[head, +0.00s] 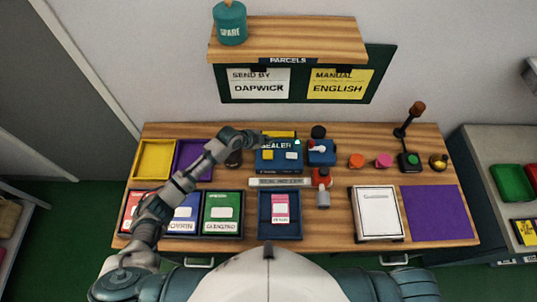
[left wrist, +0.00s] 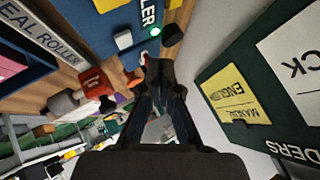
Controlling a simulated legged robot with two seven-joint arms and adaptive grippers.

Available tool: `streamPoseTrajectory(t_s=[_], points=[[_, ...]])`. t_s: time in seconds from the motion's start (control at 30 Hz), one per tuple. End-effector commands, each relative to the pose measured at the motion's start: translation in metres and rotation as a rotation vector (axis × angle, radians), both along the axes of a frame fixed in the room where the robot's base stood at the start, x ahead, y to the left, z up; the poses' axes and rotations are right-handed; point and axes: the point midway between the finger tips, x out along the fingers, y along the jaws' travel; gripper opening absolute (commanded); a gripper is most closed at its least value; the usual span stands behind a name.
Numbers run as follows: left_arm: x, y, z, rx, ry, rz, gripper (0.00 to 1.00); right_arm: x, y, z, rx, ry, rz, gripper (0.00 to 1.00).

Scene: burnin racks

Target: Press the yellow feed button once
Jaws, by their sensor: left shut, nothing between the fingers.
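The blue sealer (head: 278,168) stands at the middle of the desk, with a yellow button (head: 267,155) on the left of its face and a white button (head: 291,155) on the right. A small green light (head: 297,142) glows at its upper right. In the left wrist view, the yellow button (left wrist: 108,4) is cut by the top edge. My left gripper (head: 264,138) is shut and empty, over the sealer's back edge and apart from the yellow button. Its dark fingers also show in the left wrist view (left wrist: 160,72). My right gripper is not in view.
A labelled seal roller strip (head: 279,182) and a blue tray with a pink packet (head: 280,229) lie in front of the sealer. A blue-and-red device (head: 321,155) stands to its right. The parcels shelf (head: 288,42) and green board (head: 384,70) are behind.

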Motion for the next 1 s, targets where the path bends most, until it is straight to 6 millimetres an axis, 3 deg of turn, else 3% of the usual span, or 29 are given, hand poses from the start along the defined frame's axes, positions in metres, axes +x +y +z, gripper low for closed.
streamPoseTrajectory(t_s=[0.5, 1.0], points=[[0.0, 0.002, -0.071, -0.001, 0.002, 0.0, 0.0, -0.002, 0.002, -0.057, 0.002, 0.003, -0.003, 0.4], [0.0, 0.001, -0.08, -0.001, 0.001, 0.0, 0.0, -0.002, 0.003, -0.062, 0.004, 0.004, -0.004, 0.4]])
